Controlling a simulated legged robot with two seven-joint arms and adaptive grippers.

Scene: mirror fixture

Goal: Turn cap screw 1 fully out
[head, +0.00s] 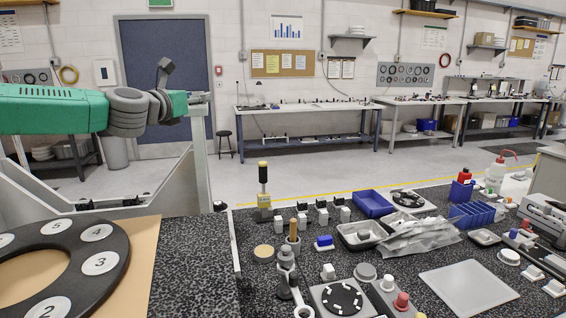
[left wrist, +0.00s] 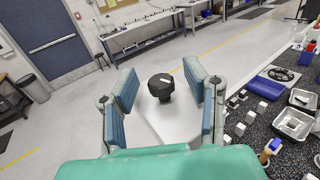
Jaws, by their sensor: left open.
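My left gripper (left wrist: 160,80) is open in the left wrist view, with its two blue-grey padded fingers apart. A black round cap screw (left wrist: 161,87) with a small pale mark on top shows between the fingers, with a clear gap on both sides. Its number cannot be read, and how deep it sits between the fingers cannot be told. In the head view the green left arm reaches in from the left, and its gripper (head: 188,103) is beside the top of a grey frame (head: 200,150). The fingers are mostly hidden there, and no cap screw shows clearly. My right gripper is not in view.
A black ring (head: 116,262) with numbered white discs lies on a tan board at lower left. The speckled bench (head: 400,262) at right is crowded with a blue bin (head: 373,204), metal trays, bottles and small parts. Open floor lies beyond the frame.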

